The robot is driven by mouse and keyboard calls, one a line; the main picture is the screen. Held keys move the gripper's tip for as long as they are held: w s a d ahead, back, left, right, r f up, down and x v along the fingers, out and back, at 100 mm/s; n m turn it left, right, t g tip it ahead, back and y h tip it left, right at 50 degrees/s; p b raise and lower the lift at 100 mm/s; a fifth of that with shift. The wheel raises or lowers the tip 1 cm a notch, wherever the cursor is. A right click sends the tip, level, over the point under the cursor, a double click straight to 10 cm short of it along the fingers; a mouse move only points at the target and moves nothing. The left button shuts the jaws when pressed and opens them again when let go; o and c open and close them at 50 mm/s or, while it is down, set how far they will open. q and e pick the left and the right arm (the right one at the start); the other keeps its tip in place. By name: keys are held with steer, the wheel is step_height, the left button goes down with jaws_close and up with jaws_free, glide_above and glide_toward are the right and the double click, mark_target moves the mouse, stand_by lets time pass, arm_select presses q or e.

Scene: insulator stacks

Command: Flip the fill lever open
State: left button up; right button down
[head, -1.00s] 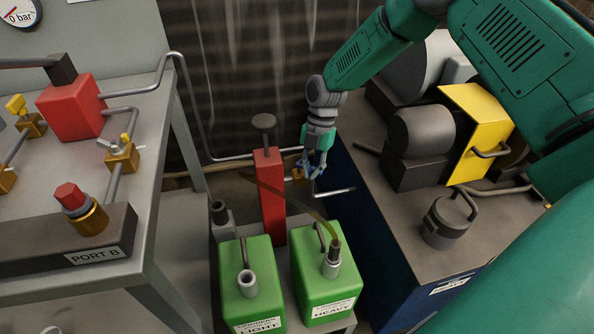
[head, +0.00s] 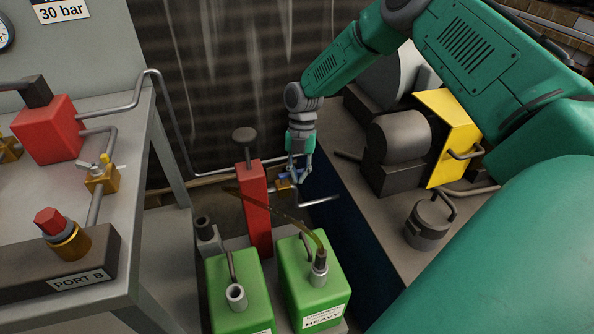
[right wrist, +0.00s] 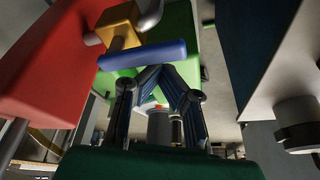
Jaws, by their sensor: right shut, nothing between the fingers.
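The fill lever seems to be the blue bar (right wrist: 143,55) on a brass valve (right wrist: 120,22), beside the red column (right wrist: 50,65) in the right wrist view. In the head view the brass valve (head: 283,184) sits right of the red column (head: 254,210), and the lever is small and partly hidden by my gripper. My right gripper (head: 298,172) is at the valve, fingers pointing down. In the right wrist view its fingertips (right wrist: 165,72) are together and empty, close to the blue bar; I cannot tell if they touch it. My left gripper is out of view.
Green canisters (head: 238,290) and (head: 315,285) stand in front of the column, with a hose curving to the right one. A workbench (head: 140,190) with valves is at left. A dark cabinet with a motor (head: 398,140) and yellow guard (head: 445,125) lies close right of my gripper.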

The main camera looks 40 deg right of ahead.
steer(key=shift+w+d+r, duration=0.15)
steer(key=shift+w+d, duration=0.25)
steer(key=shift+w, duration=0.05)
steer(key=shift+r, duration=0.1)
steer(key=v, duration=1.1)
steer(key=shift+s+a+r, duration=0.2)
steer(key=shift+a+r, duration=0.05)
steer(key=shift+a, duration=0.05)
steer(key=shift+d+f, duration=0.15)
steer(key=shift+d, duration=0.1)
steer(key=shift+a, duration=0.15)
